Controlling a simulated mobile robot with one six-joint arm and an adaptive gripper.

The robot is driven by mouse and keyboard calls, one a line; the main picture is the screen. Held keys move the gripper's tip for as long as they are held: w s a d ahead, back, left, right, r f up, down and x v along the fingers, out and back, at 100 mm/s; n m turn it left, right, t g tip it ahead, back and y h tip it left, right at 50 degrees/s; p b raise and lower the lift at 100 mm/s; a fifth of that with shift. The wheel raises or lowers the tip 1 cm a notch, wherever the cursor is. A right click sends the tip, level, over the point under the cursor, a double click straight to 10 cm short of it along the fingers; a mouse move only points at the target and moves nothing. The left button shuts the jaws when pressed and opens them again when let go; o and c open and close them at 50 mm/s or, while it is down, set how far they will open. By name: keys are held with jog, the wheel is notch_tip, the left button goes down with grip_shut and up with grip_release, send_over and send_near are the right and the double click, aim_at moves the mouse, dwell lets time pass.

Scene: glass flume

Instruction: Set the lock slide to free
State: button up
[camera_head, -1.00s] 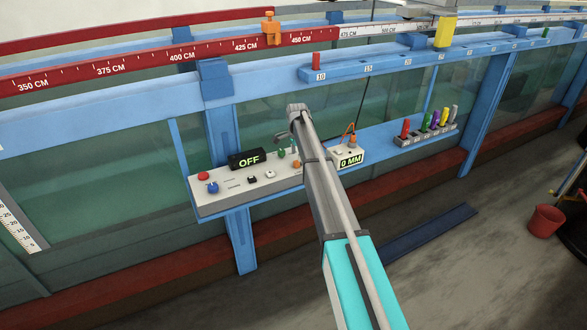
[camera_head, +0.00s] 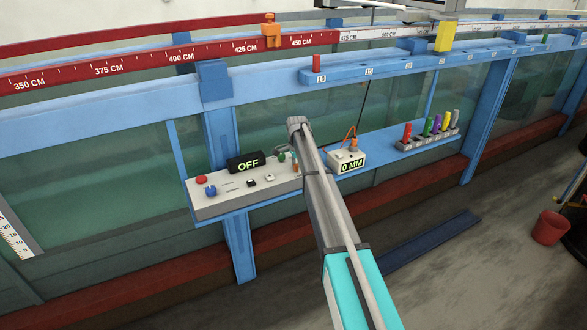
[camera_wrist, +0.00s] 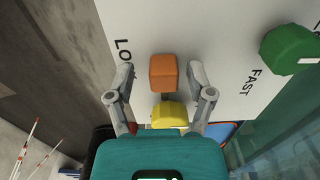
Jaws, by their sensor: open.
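The lock slide's orange knob (camera_wrist: 163,72) stands on the pale panel in the wrist view, beside a partly hidden label starting "LO". A short dark slot shows below it, running toward a yellow block (camera_wrist: 170,115). My gripper (camera_wrist: 161,74) is open, with one finger on each side of the orange knob and a gap on both sides. In the head view the control panel (camera_head: 235,205) sits on the blue flume ledge. The orange knob (camera_head: 296,168) shows there just left of my arm. My arm hides the panel's right end and most of the gripper.
A green knob (camera_wrist: 289,50) near the word "FAST" stands right of the orange knob. The panel also carries an "OFF" display (camera_head: 247,163), a red button (camera_head: 201,180) and a blue knob (camera_head: 211,191). A "0 MM" box (camera_head: 346,161) stands right of my arm.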

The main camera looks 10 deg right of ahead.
grip_shut()
jog(key=shift+s+a, duration=0.3)
jog(key=shift+a, duration=0.25)
jog(key=shift+s+a, duration=0.25)
jog(key=shift+a, duration=0.3)
grip_release()
jog(key=shift+w, duration=0.1)
jog(key=shift+r, duration=0.15)
